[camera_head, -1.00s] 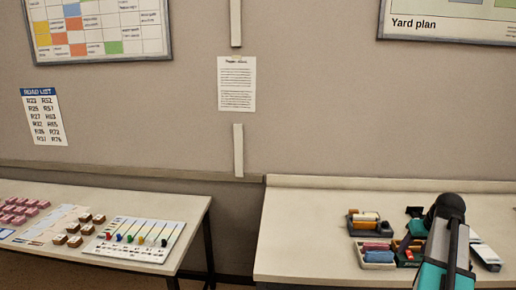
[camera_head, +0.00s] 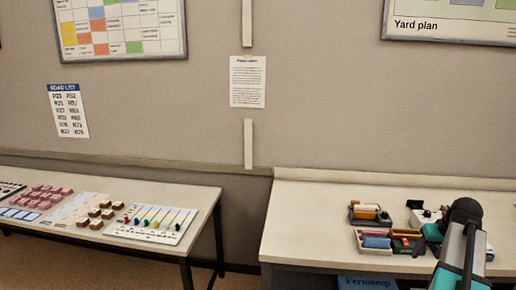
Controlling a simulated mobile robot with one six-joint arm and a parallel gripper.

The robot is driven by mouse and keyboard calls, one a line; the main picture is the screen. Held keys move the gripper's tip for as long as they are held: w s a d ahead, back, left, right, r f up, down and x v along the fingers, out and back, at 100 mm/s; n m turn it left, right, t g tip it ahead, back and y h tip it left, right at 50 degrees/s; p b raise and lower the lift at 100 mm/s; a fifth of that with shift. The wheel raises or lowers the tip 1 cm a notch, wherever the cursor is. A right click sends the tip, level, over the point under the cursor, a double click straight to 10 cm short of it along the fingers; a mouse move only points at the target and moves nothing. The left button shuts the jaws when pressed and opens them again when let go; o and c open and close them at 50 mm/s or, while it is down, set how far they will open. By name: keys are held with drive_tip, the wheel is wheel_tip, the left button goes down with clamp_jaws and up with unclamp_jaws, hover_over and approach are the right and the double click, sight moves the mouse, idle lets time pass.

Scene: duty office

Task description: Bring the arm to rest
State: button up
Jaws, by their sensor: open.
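My arm rises from the bottom right of the head view in teal and black, over the front of the right table (camera_head: 308,215). My gripper (camera_head: 432,232) shows only as a dark part at the left of the arm's top joint. It is beside the small trays on that table, and much of it is hidden by the arm. I cannot make out anything held in it.
On the right table are a dark tray with rolls (camera_head: 368,214) and a tray of coloured items (camera_head: 374,240). The left table (camera_head: 205,208) holds a white board with coloured pegs (camera_head: 152,224), brown blocks (camera_head: 100,214) and pink blocks (camera_head: 45,195). A floor gap separates the tables.

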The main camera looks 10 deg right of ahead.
drive_tip(key=w+a+f+n+g+y+b, duration=0.1)
drive_tip(key=w+a+f, duration=0.2)
drive_tip(key=a+f, duration=0.55)
drive_tip(key=w+a+f+n+g+y+b, duration=0.1)
drive_tip(key=w+a+f+n, duration=0.15)
drive_tip(key=a+f, duration=0.6)
drive_tip(key=s+a+f+n+g+y+b, duration=0.1)
drive_tip(key=s+a+f+g+y+b, duration=0.15)
drive_tip(key=a+f, duration=1.4)
drive_tip(key=s+a+f+n+g+h+b, duration=0.1)
drive_tip(key=s+a+f+g, duration=0.3)
drive_tip(key=s+a+f, duration=1)
drive_tip(key=s+a+f+m+g+h, duration=0.1)
drive_tip(key=s+f, duration=0.3)
drive_tip(key=s, duration=0.3)
drive_tip(key=s+a+f+m+h+b, duration=0.1)
drive_tip(key=s+f, duration=0.3)
drive_tip(key=s, duration=0.4)
drive_tip(key=shift+a+g, duration=0.3)
drive_tip(key=shift+g, duration=0.05)
